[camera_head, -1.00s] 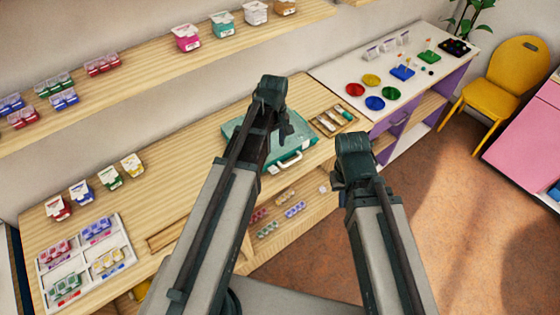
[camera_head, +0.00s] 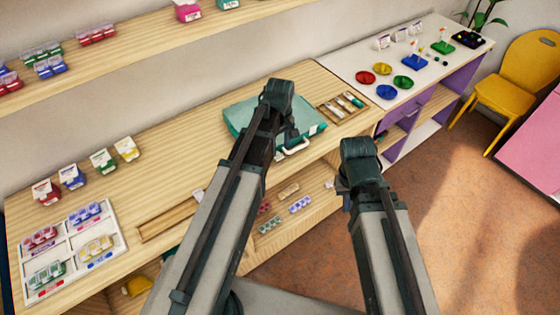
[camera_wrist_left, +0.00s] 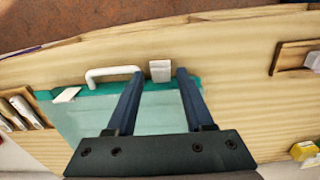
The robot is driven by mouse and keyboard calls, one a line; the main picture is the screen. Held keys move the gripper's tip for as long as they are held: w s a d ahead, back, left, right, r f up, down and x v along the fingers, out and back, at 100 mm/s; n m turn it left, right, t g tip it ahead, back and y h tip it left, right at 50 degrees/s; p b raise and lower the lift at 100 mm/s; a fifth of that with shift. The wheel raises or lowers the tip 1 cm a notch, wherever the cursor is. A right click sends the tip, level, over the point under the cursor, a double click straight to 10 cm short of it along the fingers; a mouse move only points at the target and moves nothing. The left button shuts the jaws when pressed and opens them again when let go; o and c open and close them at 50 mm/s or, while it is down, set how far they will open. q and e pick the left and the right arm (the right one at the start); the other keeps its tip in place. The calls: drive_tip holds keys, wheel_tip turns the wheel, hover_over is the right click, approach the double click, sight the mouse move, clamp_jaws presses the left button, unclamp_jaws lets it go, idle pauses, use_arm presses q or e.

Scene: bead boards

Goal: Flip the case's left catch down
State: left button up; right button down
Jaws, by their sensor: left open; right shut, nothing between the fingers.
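The teal case (camera_head: 240,115) lies shut on the wooden worktop, its white handle (camera_head: 293,146) at the front edge. In the left wrist view the case (camera_wrist_left: 80,115) has its front edge toward the top, with the handle (camera_wrist_left: 112,73) there. The left catch (camera_wrist_left: 160,70), a small white tab, shows between my left fingertips and juts past the edge. The other catch (camera_wrist_left: 67,95) is a white tab beyond the handle. My left gripper (camera_head: 288,132) is open over the case's front; I cannot tell if it touches. My right gripper (camera_head: 343,186) is shut and empty, off the worktop's front.
A wooden tray (camera_head: 340,108) with small items sits right of the case. A white sorting tray (camera_head: 117,243) lies at the far left. Small card-topped boxes (camera_head: 103,160) stand behind it. The worktop between these boxes and the case is mostly clear.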

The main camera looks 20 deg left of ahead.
sight(280, 158)
use_arm(q)
wheel_tip(280, 158, down, 4)
drive_tip(key=b, duration=0.3)
drive_tip(key=shift+f, duration=0.1)
drive_tip(key=shift+c, duration=0.3)
clamp_jaws()
